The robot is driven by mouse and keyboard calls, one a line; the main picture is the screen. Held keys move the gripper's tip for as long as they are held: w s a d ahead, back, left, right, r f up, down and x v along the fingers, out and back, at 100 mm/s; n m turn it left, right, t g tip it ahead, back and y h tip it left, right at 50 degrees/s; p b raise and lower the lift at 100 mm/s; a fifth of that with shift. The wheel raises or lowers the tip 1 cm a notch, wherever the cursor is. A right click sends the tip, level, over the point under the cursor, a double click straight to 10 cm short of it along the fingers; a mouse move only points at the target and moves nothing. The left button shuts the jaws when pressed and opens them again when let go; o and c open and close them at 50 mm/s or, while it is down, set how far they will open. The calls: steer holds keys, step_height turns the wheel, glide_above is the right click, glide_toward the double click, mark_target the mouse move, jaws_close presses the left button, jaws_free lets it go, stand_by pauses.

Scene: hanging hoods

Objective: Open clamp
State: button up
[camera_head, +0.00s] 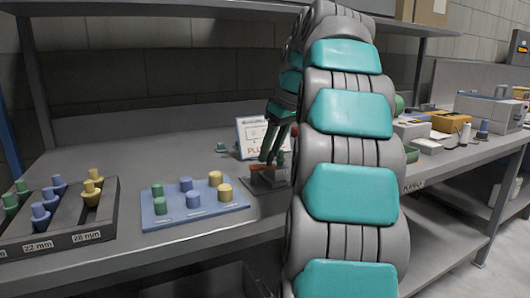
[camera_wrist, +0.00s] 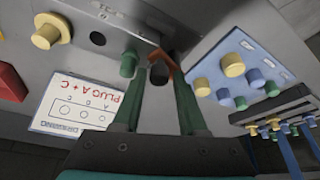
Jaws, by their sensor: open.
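The clamp appears to be the small grey block with an orange-red part (camera_head: 257,167), standing on the bench below my gripper. In the wrist view its orange-red part (camera_wrist: 168,62) lies just beyond my fingertips, beside a dark cylinder. My gripper (camera_wrist: 162,74) is open, with its two green fingers on either side of the dark cylinder. I cannot tell whether they touch it. In the head view my gripper (camera_head: 271,152) points down at the block, and my arm hides much of what is to its right.
A blue tray (camera_head: 152,217) with several coloured plugs is left of the clamp. A dark rack (camera_head: 62,241) with more plugs is farther left. A drawing card (camera_head: 253,129) reading "PLUG A + C" in the wrist view stands behind. A shelf overhangs the bench.

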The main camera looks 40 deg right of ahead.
jaws_close()
stand_by(0.3)
steer(key=shift+f, duration=0.1)
stand_by(0.4)
steer(key=m, duration=0.2)
steer(key=a+m+h, duration=0.1)
steer(key=shift+s+m, duration=0.4)
steer(key=m+h, duration=0.1)
steer(key=a+m+h, duration=0.1)
steer(key=m, duration=0.1)
steer(key=shift+s+m, duration=0.2)
steer(key=shift+m, duration=0.1)
steer(key=m, duration=0.2)
steer(key=a+m+g+h, duration=0.1)
steer(key=m, duration=0.1)
steer(key=a+m+g, duration=0.1)
steer(key=m, duration=0.1)
steer(key=shift+w+h, duration=0.1)
steer(key=shift+h, duration=0.2)
steer(key=shift+a, duration=0.1)
